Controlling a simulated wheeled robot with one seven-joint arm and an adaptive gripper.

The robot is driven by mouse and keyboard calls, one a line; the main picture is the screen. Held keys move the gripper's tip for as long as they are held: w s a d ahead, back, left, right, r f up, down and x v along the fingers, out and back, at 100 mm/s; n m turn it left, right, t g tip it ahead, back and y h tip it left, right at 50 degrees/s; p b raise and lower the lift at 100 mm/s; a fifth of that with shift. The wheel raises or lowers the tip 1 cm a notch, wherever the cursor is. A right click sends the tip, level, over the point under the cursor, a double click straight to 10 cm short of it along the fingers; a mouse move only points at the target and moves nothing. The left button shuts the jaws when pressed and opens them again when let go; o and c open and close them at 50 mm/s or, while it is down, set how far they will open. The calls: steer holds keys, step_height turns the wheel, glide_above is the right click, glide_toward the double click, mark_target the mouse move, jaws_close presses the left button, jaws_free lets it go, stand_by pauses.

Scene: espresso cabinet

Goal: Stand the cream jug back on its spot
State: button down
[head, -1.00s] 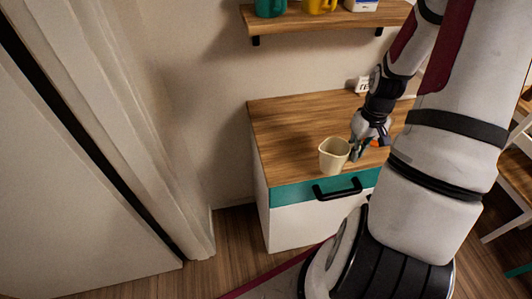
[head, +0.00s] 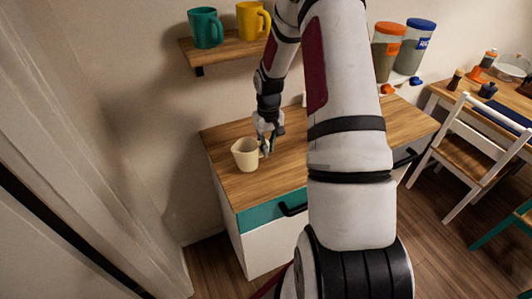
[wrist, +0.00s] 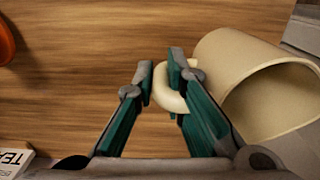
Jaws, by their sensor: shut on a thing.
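The cream jug (head: 245,154) is by the left part of the wooden cabinet top, its mouth facing up with a slight tilt. I cannot tell whether its base touches the wood. My gripper (head: 265,146) is at its right side, shut on the jug's handle. In the wrist view the two fingers (wrist: 161,75) stand on either side of the handle loop, with the jug's body (wrist: 215,62) on the right, partly cut off by the frame. No marked spot for the jug shows on the wood.
A shelf (head: 222,50) above the cabinet holds a teal mug (head: 205,28) and a yellow mug (head: 253,20). In the wrist view an orange thing (wrist: 5,42) and a box lettered TE (wrist: 14,161) lie at the left. The cabinet top's front left (head: 250,190) is clear.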

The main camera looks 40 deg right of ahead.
steer(key=shift+w+a+f, duration=0.1)
steer(key=shift+w+f, duration=0.2)
steer(key=shift+w, duration=0.05)
steer(key=shift+f+p, duration=0.45)
steer(key=shift+f, duration=1.05)
steer(key=shift+f, duration=0.2)
steer(key=c, duration=1.6)
jaws_free()
steer(key=shift+c, duration=0.2)
steer(key=shift+r, duration=0.1)
